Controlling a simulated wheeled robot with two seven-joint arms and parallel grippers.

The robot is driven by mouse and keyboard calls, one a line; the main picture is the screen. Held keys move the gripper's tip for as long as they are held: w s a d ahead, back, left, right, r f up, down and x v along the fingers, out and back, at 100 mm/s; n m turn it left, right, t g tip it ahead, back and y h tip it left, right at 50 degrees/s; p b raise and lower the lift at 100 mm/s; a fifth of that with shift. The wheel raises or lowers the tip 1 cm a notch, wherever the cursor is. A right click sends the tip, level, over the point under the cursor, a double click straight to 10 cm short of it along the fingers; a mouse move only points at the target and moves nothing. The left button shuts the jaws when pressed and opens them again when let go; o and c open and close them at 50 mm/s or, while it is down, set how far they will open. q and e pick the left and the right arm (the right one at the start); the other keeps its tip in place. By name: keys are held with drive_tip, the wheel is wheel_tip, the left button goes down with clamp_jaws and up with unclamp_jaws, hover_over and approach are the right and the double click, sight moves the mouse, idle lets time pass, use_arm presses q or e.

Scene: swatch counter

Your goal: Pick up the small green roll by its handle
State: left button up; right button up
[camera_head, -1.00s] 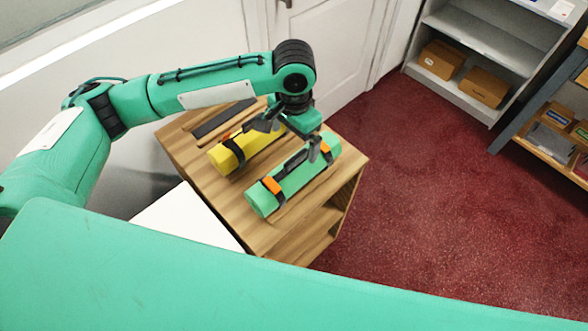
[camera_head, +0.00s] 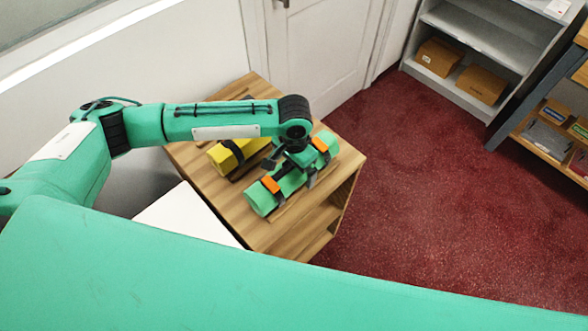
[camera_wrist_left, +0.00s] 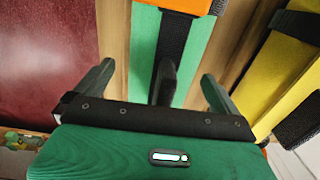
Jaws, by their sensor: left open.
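The green roll (camera_head: 262,201) lies on the wooden cabinet top, with orange clips near its ends. Its black handle (camera_wrist_left: 166,80) runs lengthwise along the top and shows between my fingers in the left wrist view. My left gripper (camera_head: 289,173) is open above the middle of the green roll, and its arm hides part of the roll. In the left wrist view, the fingers of my left gripper (camera_wrist_left: 157,72) stand on either side of the handle, with gaps visible. Whether the fingertips touch the roll I cannot tell. My right gripper is not in view.
A yellow roll (camera_head: 224,158) with a black strap lies beside the green one, to its left and close to my gripper. The wooden cabinet (camera_head: 262,236) has open shelves on its right side. A white door (camera_head: 320,50) stands behind, with red floor (camera_head: 430,190) to the right.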

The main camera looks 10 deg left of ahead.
use_arm(q)
drive_tip(key=c, duration=1.1)
drive_tip(key=shift+r, duration=0.1)
